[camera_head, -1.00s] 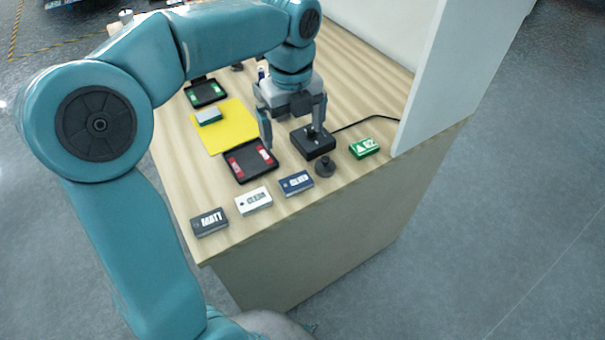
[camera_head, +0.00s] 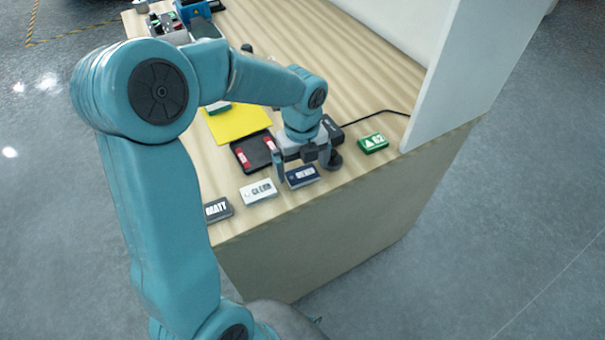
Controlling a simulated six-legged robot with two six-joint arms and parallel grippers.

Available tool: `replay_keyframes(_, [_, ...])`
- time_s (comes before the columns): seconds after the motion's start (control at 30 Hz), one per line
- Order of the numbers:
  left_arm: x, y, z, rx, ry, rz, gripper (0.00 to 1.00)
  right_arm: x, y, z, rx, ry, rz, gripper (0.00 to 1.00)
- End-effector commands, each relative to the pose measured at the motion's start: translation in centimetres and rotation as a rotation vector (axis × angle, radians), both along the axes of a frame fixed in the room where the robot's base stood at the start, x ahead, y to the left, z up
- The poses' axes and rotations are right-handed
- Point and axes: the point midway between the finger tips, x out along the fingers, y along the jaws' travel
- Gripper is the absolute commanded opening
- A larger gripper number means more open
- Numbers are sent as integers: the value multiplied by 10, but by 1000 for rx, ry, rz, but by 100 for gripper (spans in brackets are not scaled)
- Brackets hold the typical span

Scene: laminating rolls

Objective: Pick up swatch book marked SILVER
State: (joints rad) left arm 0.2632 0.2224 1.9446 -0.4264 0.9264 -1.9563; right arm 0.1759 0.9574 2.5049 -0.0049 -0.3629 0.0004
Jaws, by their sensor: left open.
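The dark blue swatch book (camera_head: 302,178), whose label reads as SILVER in the earlier frame, lies flat near the table's front edge. My left gripper (camera_head: 302,172) is open and points down at it, one finger near each end of the book. The gripper body hides the book's back part and some of its label. I cannot tell whether the fingers touch it. The white CLEAR book (camera_head: 258,191) and the dark grey MATT book (camera_head: 218,209) lie to its left; my arm partly covers MATT. My right gripper is not in view.
A black tray with red pieces (camera_head: 243,155) lies behind the books. A round black knob (camera_head: 336,161) stands close by the gripper's right finger. A green box (camera_head: 373,143) lies to the right, before a white panel (camera_head: 433,105). A yellow sheet (camera_head: 240,123) lies further back.

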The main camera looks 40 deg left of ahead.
Motion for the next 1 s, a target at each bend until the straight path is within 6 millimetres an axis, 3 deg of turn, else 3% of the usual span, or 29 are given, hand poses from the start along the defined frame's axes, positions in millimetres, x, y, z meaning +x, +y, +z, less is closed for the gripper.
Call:
replay_keyframes(0.13, [1,0,-17,0,1,0,100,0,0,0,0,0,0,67])
replay_keyframes(0.37, [1,0,-19,1,0,0,100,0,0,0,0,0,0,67])
replay_keyframes(0.4, [1,0,-19,1,0,0,94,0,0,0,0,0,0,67])
replay_keyframes(0.53, [2,0,-19,1,-1,0,51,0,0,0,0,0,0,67])
replay_keyframes(0.57, [2,0,-19,1,-1,0,48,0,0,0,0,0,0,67])
replay_keyframes(0.87, [2,0,-17,1,-2,0,48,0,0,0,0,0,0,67])
replay_keyframes(1.0, [2,0,-6,3,-4,0,48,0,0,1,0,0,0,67])
